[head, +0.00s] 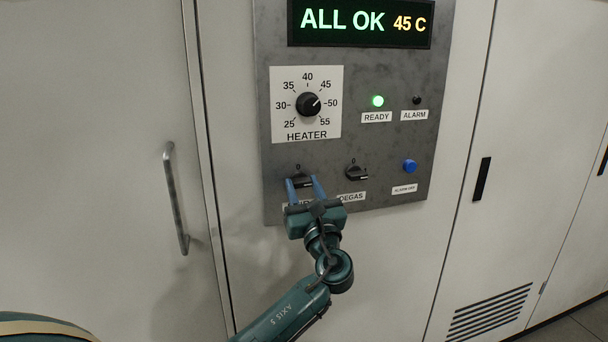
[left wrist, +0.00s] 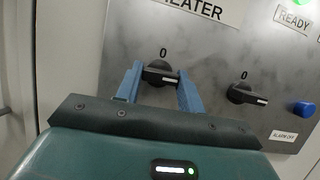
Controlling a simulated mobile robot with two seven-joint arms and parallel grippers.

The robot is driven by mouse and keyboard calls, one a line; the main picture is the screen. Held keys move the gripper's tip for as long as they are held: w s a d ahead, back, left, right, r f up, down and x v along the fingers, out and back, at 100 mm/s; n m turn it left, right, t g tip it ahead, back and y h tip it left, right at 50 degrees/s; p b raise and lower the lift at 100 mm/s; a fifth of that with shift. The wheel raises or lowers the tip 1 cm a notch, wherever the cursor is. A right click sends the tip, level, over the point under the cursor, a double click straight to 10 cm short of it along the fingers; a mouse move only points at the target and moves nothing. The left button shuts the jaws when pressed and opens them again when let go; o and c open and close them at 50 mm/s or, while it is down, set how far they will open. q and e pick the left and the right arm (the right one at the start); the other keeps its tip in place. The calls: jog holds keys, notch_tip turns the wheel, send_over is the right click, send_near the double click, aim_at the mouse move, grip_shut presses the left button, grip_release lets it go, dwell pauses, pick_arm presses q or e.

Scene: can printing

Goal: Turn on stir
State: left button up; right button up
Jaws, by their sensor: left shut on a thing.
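The left rotary switch (left wrist: 158,73) sits below the HEATER dial on the grey control panel (head: 385,140). Its label is mostly hidden by my gripper, so I cannot read it as STIR. My left gripper (head: 302,182) has its blue fingers on either side of this switch's black handle and is shut on it. In the left wrist view, the handle lies nearly level, with its white mark on the right, away from the 0 above it. My right gripper is not in view.
The DEGAS switch (head: 356,174) is close on the right, its white mark also pointing right. A blue alarm-off button (head: 409,166) lies further right. The HEATER dial (head: 308,104) is above. The display (head: 360,22) reads ALL OK, 45 C; the READY lamp (head: 377,101) glows green.

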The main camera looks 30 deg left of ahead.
pick_arm(q)
jog(key=shift+f+m, duration=0.1)
jog(key=shift+m, duration=0.3)
jog(key=o, duration=1)
jog(key=b+v, duration=0.2)
jog(key=v, duration=1.1)
jog(key=shift+s, duration=0.2)
